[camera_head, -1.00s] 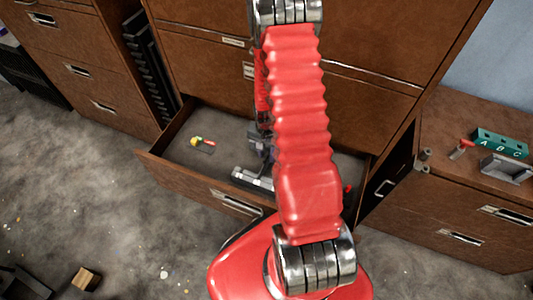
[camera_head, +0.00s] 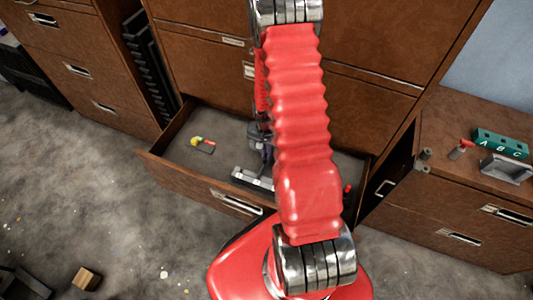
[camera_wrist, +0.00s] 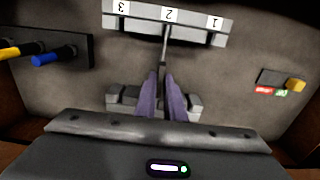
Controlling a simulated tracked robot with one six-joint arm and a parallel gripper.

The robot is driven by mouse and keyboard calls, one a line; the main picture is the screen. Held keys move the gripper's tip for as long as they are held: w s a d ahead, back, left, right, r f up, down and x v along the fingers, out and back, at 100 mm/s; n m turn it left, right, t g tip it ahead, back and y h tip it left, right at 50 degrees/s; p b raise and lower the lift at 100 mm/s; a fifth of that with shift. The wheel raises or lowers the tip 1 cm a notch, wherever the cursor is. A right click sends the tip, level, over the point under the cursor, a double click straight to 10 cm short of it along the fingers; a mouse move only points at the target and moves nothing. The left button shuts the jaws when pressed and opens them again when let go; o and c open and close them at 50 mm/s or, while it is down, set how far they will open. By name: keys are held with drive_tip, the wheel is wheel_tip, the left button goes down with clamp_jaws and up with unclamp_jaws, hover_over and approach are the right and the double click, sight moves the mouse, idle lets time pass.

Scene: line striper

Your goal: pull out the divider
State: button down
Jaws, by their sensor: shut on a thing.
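The divider (camera_wrist: 166,50) is a thin grey plate seen nearly edge-on in the wrist view. Its far end meets the pale slotted rail (camera_wrist: 142,25) at the label 2, between labels 3 and 1. My gripper (camera_wrist: 166,76) has purple fingers and is shut on the divider. The near rail (camera_wrist: 120,98) shows on both sides of the fingers; the divider's near end is hidden there. In the head view my gripper (camera_head: 262,150) is low inside the open drawer (camera_head: 228,203), partly hidden by my red arm. A grey rail (camera_head: 252,179) lies beside it.
A dark rack (camera_wrist: 65,50) with yellow and blue pegs is at the left in the wrist view. A small dark block (camera_wrist: 272,77) with red, green and yellow parts lies at the right. Drawer walls surround my gripper. A side cabinet (camera_head: 460,195) stands right of the drawer.

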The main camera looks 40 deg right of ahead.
drive_tip(key=shift+r, duration=0.75)
idle(0.7)
drive_tip(key=shift+r, duration=3.5)
